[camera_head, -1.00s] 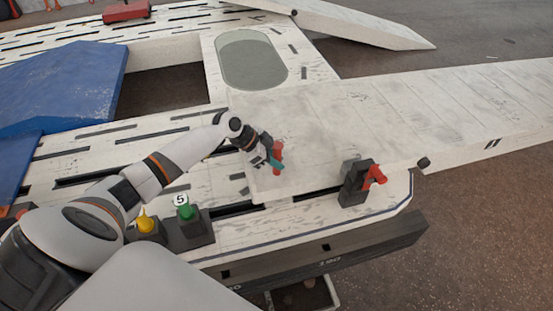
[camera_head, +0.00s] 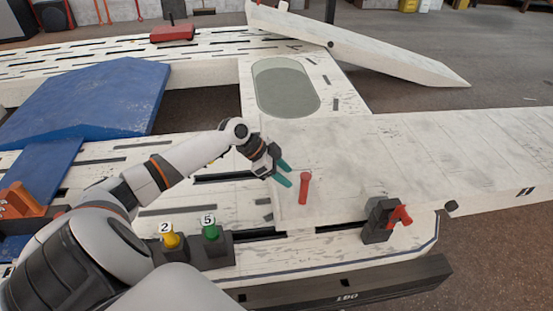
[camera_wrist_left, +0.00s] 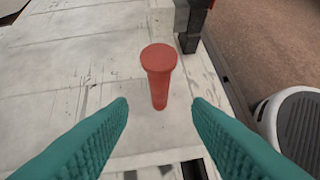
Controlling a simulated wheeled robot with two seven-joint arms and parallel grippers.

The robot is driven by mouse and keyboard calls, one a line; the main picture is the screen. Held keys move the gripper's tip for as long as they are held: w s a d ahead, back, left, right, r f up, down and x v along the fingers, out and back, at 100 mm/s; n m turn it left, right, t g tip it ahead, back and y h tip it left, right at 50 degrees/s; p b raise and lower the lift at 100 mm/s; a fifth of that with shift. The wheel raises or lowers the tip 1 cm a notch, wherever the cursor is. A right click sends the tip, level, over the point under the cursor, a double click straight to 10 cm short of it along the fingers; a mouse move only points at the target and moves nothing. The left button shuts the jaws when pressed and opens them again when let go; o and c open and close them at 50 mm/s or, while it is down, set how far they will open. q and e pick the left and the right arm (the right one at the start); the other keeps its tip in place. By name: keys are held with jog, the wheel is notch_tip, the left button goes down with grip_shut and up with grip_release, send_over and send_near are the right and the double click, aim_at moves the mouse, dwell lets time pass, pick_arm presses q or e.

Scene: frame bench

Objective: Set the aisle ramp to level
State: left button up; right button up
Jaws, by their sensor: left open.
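The pale aisle ramp (camera_head: 450,150) runs from the bench deck out to the right, its near end lying on the deck. A red round-headed peg (camera_head: 304,188) stands upright on this near end; it also shows in the left wrist view (camera_wrist_left: 159,75). My left gripper (camera_head: 287,174) is open and empty just left of the peg in the head view. In the left wrist view the teal fingers of the left gripper (camera_wrist_left: 160,103) point toward the peg, one to each side, with clear gaps. My right gripper is not in view.
A dark bracket with a red lever (camera_head: 382,220) stands at the deck's front right. A block with yellow and green knobs (camera_head: 195,250) sits near my left arm. A blue ramp (camera_head: 90,100) lies left. Another pale ramp (camera_head: 370,50) is at the back.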

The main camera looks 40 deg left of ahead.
pick_arm(q)
jog(key=shift+v, duration=1.7)
jog(key=shift+c, duration=0.4)
